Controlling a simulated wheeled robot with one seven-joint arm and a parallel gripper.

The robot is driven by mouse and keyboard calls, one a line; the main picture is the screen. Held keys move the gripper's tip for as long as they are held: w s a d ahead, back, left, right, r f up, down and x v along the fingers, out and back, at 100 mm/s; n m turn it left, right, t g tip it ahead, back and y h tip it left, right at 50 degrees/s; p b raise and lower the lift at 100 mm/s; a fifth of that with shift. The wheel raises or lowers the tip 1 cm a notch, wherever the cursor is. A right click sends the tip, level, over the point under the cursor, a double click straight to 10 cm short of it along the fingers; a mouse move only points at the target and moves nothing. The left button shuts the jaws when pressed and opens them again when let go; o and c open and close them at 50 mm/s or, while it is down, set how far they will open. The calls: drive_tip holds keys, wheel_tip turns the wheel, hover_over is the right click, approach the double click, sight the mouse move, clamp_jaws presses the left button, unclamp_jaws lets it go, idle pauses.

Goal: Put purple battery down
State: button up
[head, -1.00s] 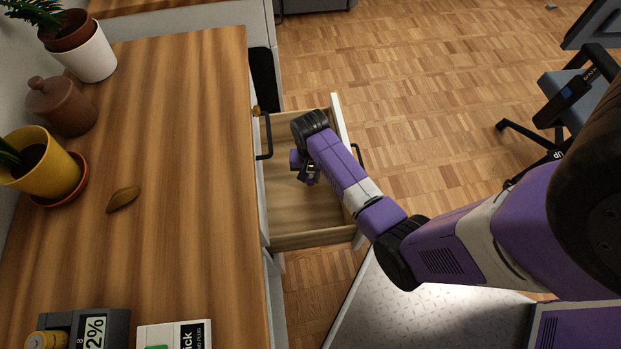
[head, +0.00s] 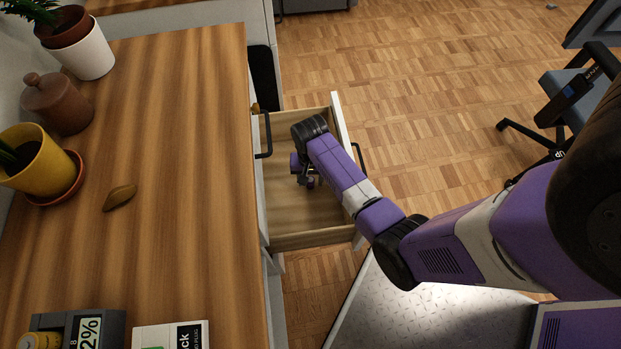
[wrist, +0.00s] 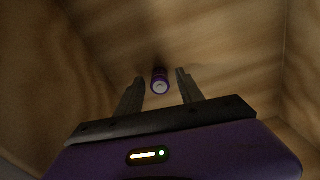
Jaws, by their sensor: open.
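The purple battery (wrist: 160,82) shows in the wrist view between the two fingertips of my gripper (wrist: 159,80), its pale end facing the camera. Gaps show on both sides of it, so the fingers are open and apart from it. In the head view my gripper (head: 309,181) is inside the open wooden drawer (head: 300,212), partly hidden by my purple arm. Whether the battery touches the drawer floor is hard to tell in the dim wrist view.
The wooden desk top (head: 185,170) is left of the drawer, with a yellow pot (head: 45,170), a brown lidded jar (head: 57,104) and a brown leaf-like object (head: 120,197). A battery charger (head: 95,330) stands at the front. A chair (head: 580,95) is at the right.

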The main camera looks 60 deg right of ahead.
wheel_tip(320, 180, up, 12)
drive_tip(key=p, duration=0.4)
drive_tip(key=s+a+n+t+h, duration=0.2)
drive_tip(key=s+a+n+t, duration=0.45)
drive_tip(key=s+a, duration=0.25)
drive_tip(key=s+a+r+n+t, duration=0.2)
drive_tip(key=s+a+r, duration=0.1)
drive_tip(key=r, duration=0.6)
drive_tip(key=s+a+r+n+t+y, duration=0.1)
drive_tip(key=s+a+r+t, duration=0.2)
drive_tip(key=r, duration=0.6)
drive_tip(key=s+a+r+n+t+y, duration=0.1)
drive_tip(key=s+a+r+n+t, duration=0.1)
drive_tip(key=r, duration=0.6)
drive_tip(key=shift+s+a+r+n+t, duration=0.4)
drive_tip(key=shift+a+t, duration=0.35)
drive_tip(key=shift+a, duration=0.4)
